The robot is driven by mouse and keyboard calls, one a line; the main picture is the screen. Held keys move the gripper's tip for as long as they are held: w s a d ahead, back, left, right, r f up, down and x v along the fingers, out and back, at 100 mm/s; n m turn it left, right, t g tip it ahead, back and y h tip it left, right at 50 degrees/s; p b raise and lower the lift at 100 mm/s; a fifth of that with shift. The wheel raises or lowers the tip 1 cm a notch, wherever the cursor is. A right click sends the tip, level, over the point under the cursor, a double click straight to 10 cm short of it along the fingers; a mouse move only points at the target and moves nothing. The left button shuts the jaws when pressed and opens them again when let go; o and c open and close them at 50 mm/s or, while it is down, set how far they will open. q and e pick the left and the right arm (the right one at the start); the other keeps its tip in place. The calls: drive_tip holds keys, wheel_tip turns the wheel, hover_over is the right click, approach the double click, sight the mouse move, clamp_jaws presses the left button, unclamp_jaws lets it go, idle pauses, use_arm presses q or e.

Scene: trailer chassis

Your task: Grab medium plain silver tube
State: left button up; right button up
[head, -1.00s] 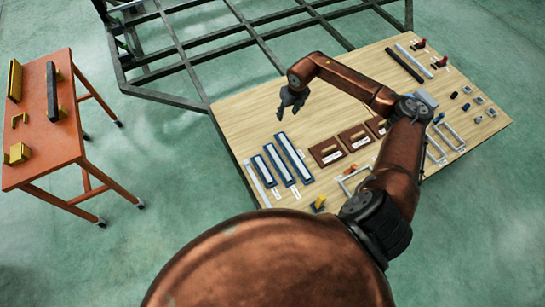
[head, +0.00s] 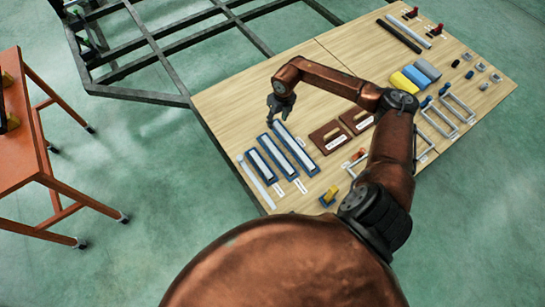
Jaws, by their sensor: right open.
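Three blue holders of different lengths lie side by side near the table's left edge, each with a silver strip-like tube. The middle-length silver tube (head: 277,157) lies between the shorter tube (head: 261,166) and the longer tube (head: 294,148). My right gripper (head: 280,112) hangs over the table near the far end of the longest holder, apart from the medium tube. It is open and empty, pointing down. Its height above the table is hard to tell. My left gripper is not in view.
The wooden table (head: 228,103) also holds a pale flat bar (head: 258,182), brown blocks (head: 329,137), yellow and blue pieces (head: 403,82) and metal frames. My arm covers part of it. A dark metal chassis (head: 165,60) stands behind; an orange table (head: 25,165) is left.

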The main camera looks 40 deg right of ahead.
use_arm(q)
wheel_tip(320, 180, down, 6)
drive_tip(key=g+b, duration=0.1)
drive_tip(key=b, duration=1.1)
use_arm(e)
drive_tip(key=g, duration=0.1)
hover_over(277, 153)
drive_tip(key=f, duration=2)
drive_tip(key=shift+s+d, duration=0.1)
drive_tip(key=shift+s, duration=0.25)
drive_tip(key=shift+f+b, duration=0.3)
drive_tip(key=shift+f, duration=1.2)
wheel_tip(277, 153, down, 5)
drive_tip(key=b, duration=0.2)
drive_tip(key=shift+w+r+b, duration=0.15)
drive_tip(key=shift+r+b, duration=0.05)
drive_tip(key=shift+b, duration=0.2)
drive_tip(key=shift+f, duration=0.15)
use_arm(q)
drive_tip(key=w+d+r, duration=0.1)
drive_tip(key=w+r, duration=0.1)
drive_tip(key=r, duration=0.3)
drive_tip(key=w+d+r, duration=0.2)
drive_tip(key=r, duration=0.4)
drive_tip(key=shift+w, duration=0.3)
use_arm(e)
drive_tip(key=shift+c, duration=0.4)
clamp_jaws()
